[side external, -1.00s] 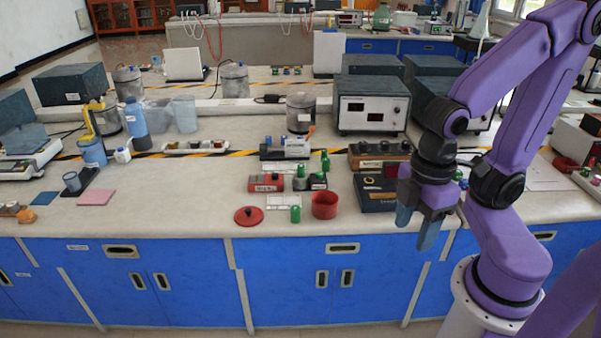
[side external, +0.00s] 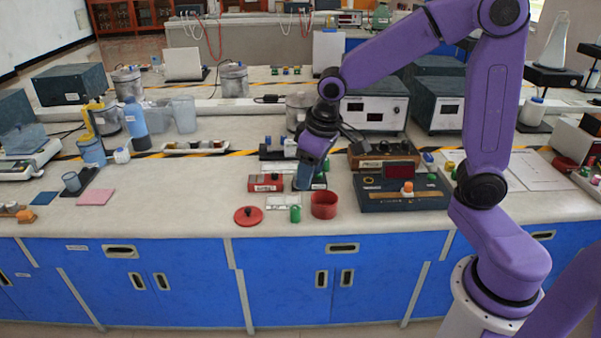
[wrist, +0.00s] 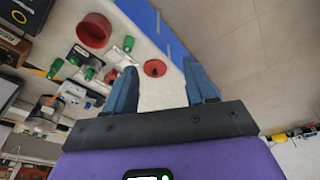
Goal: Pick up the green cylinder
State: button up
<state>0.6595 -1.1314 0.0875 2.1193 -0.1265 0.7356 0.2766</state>
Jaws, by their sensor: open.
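A small green cylinder (side external: 295,214) stands on the bench between the red lid and the red pot. It also shows in the wrist view (wrist: 128,43), left of and beyond my fingertips. More small green pieces are farther back; one shows in the wrist view (wrist: 88,73). My gripper (side external: 305,184) is above the bench, behind the front green cylinder in the side view, and hides part of the group there. In the wrist view my gripper (wrist: 160,67) has its two blue fingers wide apart, with no object held between them.
A red pot (side external: 324,205) is right of the cylinder and a flat red lid (side external: 249,215) is left. A red labelled box (side external: 265,183) lies behind. A dark instrument (side external: 403,196) is at the right. The bench left of the lid is mostly clear.

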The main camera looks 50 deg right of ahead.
jog(key=w+d+f+m+t+h, duration=0.1)
jog(key=w+d+f+m+h, duration=0.15)
jog(key=w+d+m, duration=1.1)
jog(key=w+d+f+n, duration=0.1)
jog(key=w+d+f, duration=0.1)
jog(key=f, duration=0.3)
jog(key=w+d+f+n, duration=0.2)
jog(key=w+d+f, duration=0.1)
jog(key=f, duration=0.3)
jog(key=w+d+f+n, duration=0.2)
jog(key=w+d+f, duration=0.1)
jog(key=w+f, duration=0.1)
jog(key=shift+f, duration=0.8)
grip_shut()
